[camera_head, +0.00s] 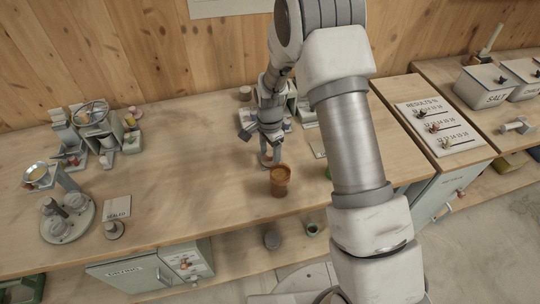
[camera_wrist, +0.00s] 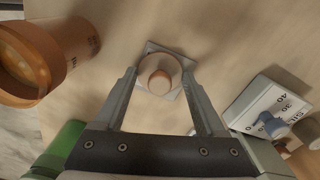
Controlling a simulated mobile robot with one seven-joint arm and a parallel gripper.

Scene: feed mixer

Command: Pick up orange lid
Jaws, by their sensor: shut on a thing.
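My gripper (camera_head: 267,161) is low over the middle of the workbench. In the wrist view its two fingers (camera_wrist: 160,80) are on either side of a round, pale lid with an orange-tan knob, which I take for the orange lid (camera_wrist: 160,76). A grey square shows around or under this lid. Whether the lid is clear of the bench cannot be told. The orange jar (camera_head: 280,181) stands upright just in front of my gripper, and it also shows in the wrist view (camera_wrist: 70,42) at upper left. Its top looks open, with yellowish contents.
A green object (camera_wrist: 62,142) is at the wrist view's lower left. A small scale-like block (camera_wrist: 268,106) is at its right. A balance and several containers stand on the bench's left (camera_head: 95,125). A results board (camera_head: 435,127) is at right. Bench left of the jar is clear.

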